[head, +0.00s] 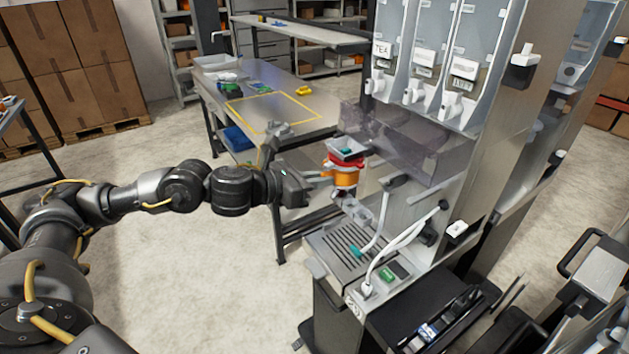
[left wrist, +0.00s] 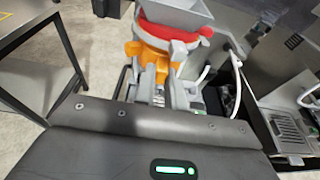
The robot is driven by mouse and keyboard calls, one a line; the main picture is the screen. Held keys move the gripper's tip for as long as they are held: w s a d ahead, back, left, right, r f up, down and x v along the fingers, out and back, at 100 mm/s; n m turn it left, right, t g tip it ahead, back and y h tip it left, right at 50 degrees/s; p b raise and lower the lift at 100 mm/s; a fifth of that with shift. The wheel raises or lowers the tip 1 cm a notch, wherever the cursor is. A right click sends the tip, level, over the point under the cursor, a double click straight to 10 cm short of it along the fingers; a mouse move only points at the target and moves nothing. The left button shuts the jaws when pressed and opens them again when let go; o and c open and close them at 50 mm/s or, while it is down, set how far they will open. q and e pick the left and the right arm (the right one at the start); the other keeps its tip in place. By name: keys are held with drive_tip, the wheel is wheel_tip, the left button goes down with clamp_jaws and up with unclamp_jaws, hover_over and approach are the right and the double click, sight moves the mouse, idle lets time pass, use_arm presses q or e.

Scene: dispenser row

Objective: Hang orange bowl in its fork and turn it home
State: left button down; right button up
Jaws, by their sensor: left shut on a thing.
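The orange bowl (head: 346,178) has a red ring on top and a grey square hopper (head: 346,149) above that. My left gripper (head: 322,178) reaches it from the left and is shut on it. In the left wrist view the orange bowl (left wrist: 152,52) sits between the fingers, with the red ring (left wrist: 165,31) and hopper above. The bowl is upright, in front of the dispenser machine (head: 415,150) and above its drip grate. A grey bracket (head: 353,208) shows just below the bowl and may be the fork. I cannot tell whether they touch.
Clear dispensers with white taps (head: 425,103) stand above and behind the bowl. White hoses (head: 395,240) hang at its right, over the slotted drip grate (head: 338,247). A steel table with a yellow outline (head: 270,112) is behind. Open floor lies left.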

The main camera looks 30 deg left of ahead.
sight(332, 173)
use_arm(q)
drive_tip(key=shift+r+x, duration=0.2)
drive_tip(key=shift+x, duration=0.7)
drive_tip(key=shift+w+d, duration=0.1)
drive_tip(key=shift+w, duration=0.05)
drive_tip(key=shift+r+b+x, duration=0.15)
drive_tip(key=shift+b+x, duration=0.05)
drive_tip(key=shift+x, duration=0.45)
drive_tip(key=shift+r+b+x, duration=0.15)
drive_tip(key=shift+b+x, duration=0.05)
drive_tip(key=shift+x, duration=0.5)
drive_tip(key=shift+w+d, duration=0.1)
drive_tip(key=shift+w, duration=0.05)
drive_tip(key=shift+r+x, duration=0.15)
drive_tip(key=shift+x, duration=0.5)
drive_tip(key=shift+r+x, duration=0.15)
drive_tip(key=shift+x, duration=0.55)
drive_tip(key=shift+w+d+r+b, duration=0.1)
drive_tip(key=shift+b, duration=0.35)
drive_tip(key=shift+b, duration=0.3)
